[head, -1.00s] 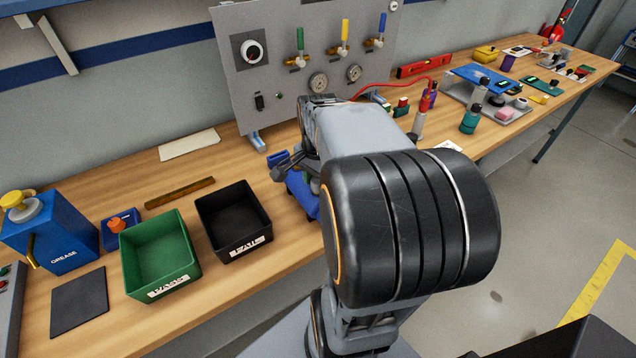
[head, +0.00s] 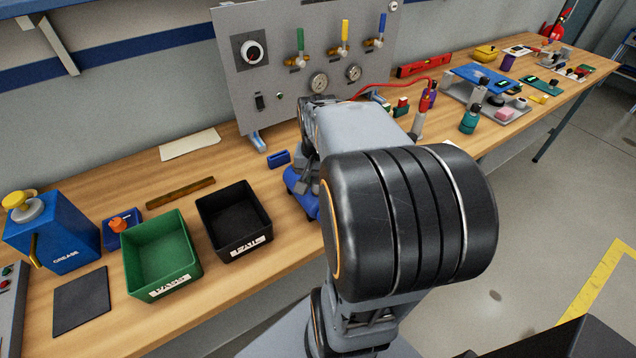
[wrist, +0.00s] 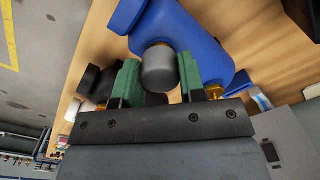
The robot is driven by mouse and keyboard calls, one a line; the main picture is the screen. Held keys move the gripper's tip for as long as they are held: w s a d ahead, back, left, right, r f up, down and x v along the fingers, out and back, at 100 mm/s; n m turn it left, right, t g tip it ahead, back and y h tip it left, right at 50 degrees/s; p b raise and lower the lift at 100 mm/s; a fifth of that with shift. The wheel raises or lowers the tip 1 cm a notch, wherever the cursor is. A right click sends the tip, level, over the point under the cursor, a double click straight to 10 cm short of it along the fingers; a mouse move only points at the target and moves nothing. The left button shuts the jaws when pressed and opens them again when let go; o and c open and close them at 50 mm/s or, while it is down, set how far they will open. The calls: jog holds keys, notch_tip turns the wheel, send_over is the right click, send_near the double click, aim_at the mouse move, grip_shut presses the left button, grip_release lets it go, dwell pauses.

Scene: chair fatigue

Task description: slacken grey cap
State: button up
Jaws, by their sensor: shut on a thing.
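The grey cap (wrist: 158,68) is a short rounded cylinder on an orange-yellow collar at the side of a blue body (wrist: 190,45) in the wrist view. My gripper (wrist: 160,84) has green-padded fingers, one on each side of the cap, and is shut on it. A black cap (wrist: 92,82) shows left of the fingers, partly hidden. In the head view, the blue body (head: 301,198) shows only in part beside my arm, which hides the grey cap and most of my gripper.
A black bin (head: 203,205) and a green bin (head: 133,262) stand left of the blue body. A small blue block (head: 278,158) lies behind it. A grey gauge panel (head: 283,75) rises at the back. Bottles and tools crowd the bench to the right.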

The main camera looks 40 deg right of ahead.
jog(key=n, duration=0.4)
dwell(0.4)
jog(key=o, duration=0.9)
jog(key=m, duration=0.4)
jog(key=shift+p, duration=0.35)
